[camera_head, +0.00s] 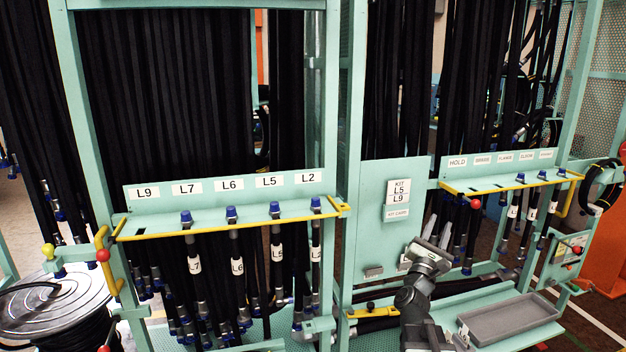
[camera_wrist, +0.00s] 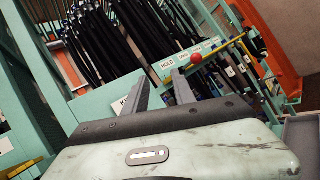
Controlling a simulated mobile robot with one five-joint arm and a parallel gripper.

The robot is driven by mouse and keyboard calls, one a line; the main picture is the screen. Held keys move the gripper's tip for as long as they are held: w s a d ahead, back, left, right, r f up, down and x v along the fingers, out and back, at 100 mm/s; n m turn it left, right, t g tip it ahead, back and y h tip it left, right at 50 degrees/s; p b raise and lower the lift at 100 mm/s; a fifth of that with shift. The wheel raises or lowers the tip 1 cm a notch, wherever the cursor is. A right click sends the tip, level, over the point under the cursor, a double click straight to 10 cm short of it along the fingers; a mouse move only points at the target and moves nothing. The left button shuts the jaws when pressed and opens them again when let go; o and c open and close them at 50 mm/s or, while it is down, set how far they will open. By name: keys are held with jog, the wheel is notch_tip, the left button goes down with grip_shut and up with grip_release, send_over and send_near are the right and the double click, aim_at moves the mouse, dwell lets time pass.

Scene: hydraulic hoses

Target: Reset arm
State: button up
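My gripper (camera_head: 432,243) is raised in front of the right-hand rack, to the right of the panel (camera_head: 362,235) with the KIT L5 L9 card (camera_head: 398,193). My dark arm comes up from the bottom edge below it. In the wrist view, the two grey fingers of my gripper (camera_wrist: 161,84) stand apart with nothing between them. Behind them in that view are black hoses (camera_wrist: 125,45) and the HOLD label (camera_wrist: 167,64). Whether the fingers touch the rack cannot be told, but they appear clear of it.
The left rack has a yellow-edged shelf (camera_head: 230,225) with slots labelled L9, L7, L6, L5 and L2; blue-capped hose ends sit at all but L9. A yellow-edged rail (camera_head: 510,182) runs along the right rack. A grey tray (camera_head: 508,318) lies low at right. A hose reel (camera_head: 55,300) stands at left.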

jog(key=w+a+f+n+y, duration=0.2)
jog(key=a+f+n+y, duration=0.1)
jog(key=a+n+y, duration=0.3)
jog(key=w+a+f+n+y, duration=0.2)
jog(key=a+f+n+y, duration=0.15)
jog(key=a+n, duration=0.3)
jog(key=s+a+f+n+g+y+p, duration=0.1)
jog(key=a+f+n+g+y, duration=0.4)
jog(key=a+f+n, duration=0.5)
jog(key=s+d+f+n+g, duration=0.2)
jog(key=s+f+n+g, duration=0.7)
jog(key=s+f+n, duration=0.55)
jog(key=s+d+f+n+g+h, duration=0.1)
jog(key=s+d+n+g+h, duration=0.1)
jog(key=s+n+g, duration=0.3)
jog(key=s+n, duration=0.4)
jog(key=n, duration=0.1)
jog(key=shift+s+d+f, duration=0.15)
jog(key=shift+s+d, duration=0.05)
jog(key=shift+d, duration=0.15)
